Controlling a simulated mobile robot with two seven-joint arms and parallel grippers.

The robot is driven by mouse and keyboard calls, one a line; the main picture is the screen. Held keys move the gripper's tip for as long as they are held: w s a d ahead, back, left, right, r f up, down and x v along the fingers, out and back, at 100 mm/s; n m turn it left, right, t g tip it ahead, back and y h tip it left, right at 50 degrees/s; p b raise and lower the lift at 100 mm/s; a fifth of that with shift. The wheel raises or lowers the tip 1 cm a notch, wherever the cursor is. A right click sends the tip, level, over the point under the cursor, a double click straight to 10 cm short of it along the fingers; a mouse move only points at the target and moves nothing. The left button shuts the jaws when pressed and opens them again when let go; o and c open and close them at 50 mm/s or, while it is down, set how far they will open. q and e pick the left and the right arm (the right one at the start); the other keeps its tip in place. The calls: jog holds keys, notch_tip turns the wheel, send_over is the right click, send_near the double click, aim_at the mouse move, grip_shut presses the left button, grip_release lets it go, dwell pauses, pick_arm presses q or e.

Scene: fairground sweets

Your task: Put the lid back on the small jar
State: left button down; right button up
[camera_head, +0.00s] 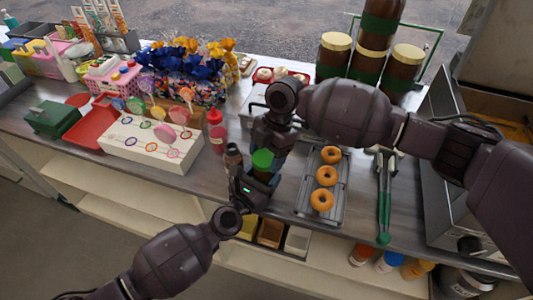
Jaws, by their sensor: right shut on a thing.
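The small jar (262,175) is dark brown and stands near the front edge of the counter, mostly hidden by my grippers. The green lid (262,160) shows at the top of the jar; I cannot tell whether it is seated or just above it. My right gripper (266,148) comes down from behind and is shut on the lid, its fingertips partly hidden. My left gripper (247,183) is low at the front left of the jar, close against it. Its fingers are too dark and overlapped to tell whether they are open or hold the jar.
A tray (336,209) of doughnuts and green-handled tongs (384,200) lie to the right. A white lollipop stand (120,144), a red bottle (217,136) and a dark bottle (233,157) are left. Large cream-lidded jars (370,67) stand behind. An open shelf runs below the counter.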

jog(key=shift+m+y, duration=0.3)
jog(key=shift+m, duration=0.8)
jog(key=o, duration=0.9)
jog(key=shift+r, duration=0.1)
jog(key=shift+r, duration=2.2)
